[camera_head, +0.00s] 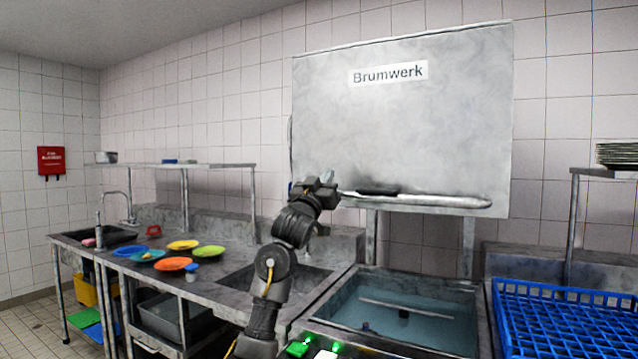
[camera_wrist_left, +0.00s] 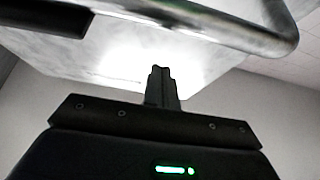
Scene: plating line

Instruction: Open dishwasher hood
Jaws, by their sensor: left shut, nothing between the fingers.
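The dishwasher hood (camera_head: 400,120) is a large grey metal box labelled Brumwerk, standing raised above the wash basin (camera_head: 400,310). A bar handle (camera_head: 440,200) runs along its lower front edge, with a dark piece near its left part. I cannot tell whether the gripper touches the bar. My right gripper is not in view.
A steel counter (camera_head: 215,285) on the left holds several coloured plates and a blue cup (camera_head: 191,272). A blue rack (camera_head: 565,320) stands at the right, below a shelf with stacked plates (camera_head: 617,153). A wall shelf (camera_head: 190,165) runs along the back.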

